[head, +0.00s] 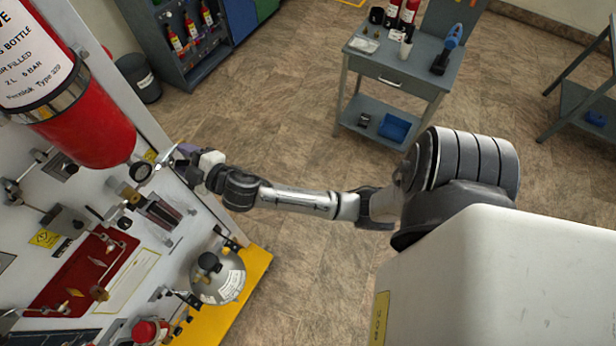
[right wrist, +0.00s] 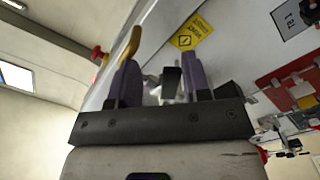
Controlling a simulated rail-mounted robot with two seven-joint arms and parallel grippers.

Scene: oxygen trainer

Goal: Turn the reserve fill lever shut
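The trainer panel (head: 150,255) stands at the left of the head view, with the red reserve bottle (head: 95,130) on it. My right gripper (head: 168,160) is at the panel, just right of the bottle's lower end. In the right wrist view its two purple fingers (right wrist: 163,85) stand apart. A dark block (right wrist: 172,78) shows between them, nearer the right finger; I cannot tell whether they touch. An orange-yellow handle (right wrist: 131,43) rises behind the left finger. It may be the reserve fill lever, but its base is hidden. My left gripper is not in view.
A round gauge (head: 140,172) and a yellow label (head: 150,156) sit close to the gripper. A silver cylinder (head: 220,280) is lower on the panel's yellow base (head: 250,268). A grey cart (head: 400,75) stands at the back; the floor between is clear.

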